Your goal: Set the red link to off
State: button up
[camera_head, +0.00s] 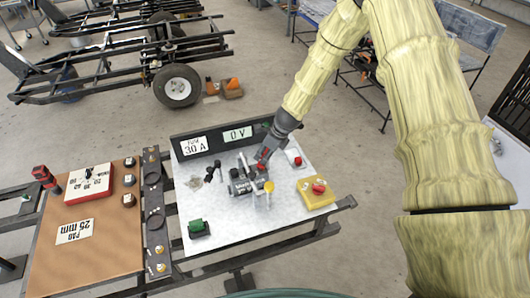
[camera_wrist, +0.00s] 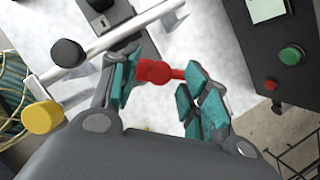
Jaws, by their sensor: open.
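A red part (camera_wrist: 153,72), which looks like the red link, lies between the two teal fingers of my gripper (camera_wrist: 162,74) in the wrist view. The gripper is open. The left finger overlaps the red part's edge in the picture; I cannot tell whether it touches. A narrower red stem reaches toward the right finger. In the head view my gripper (camera_head: 264,153) is low over the light bench panel (camera_head: 225,220), beside a grey device (camera_head: 242,187). The gripper partly hides the red part there, and its on or off position cannot be read.
A dark box with a green button (camera_wrist: 291,55) stands to the right. A yellow box (camera_head: 316,198) sits at the panel's right.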

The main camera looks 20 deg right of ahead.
jog(key=shift+f, duration=0.1)
grip_shut()
dwell(0.4)
jog(key=w+d+n+g+b, duration=0.1)
jog(key=d+n+g+b, duration=0.2)
jog(key=n, duration=1.2)
jog(key=shift+w+d+g+y, duration=0.15)
jog(key=shift+d+g+y, duration=0.15)
jog(key=shift+d+g, duration=1.4)
jog(key=shift+d+t, duration=0.5)
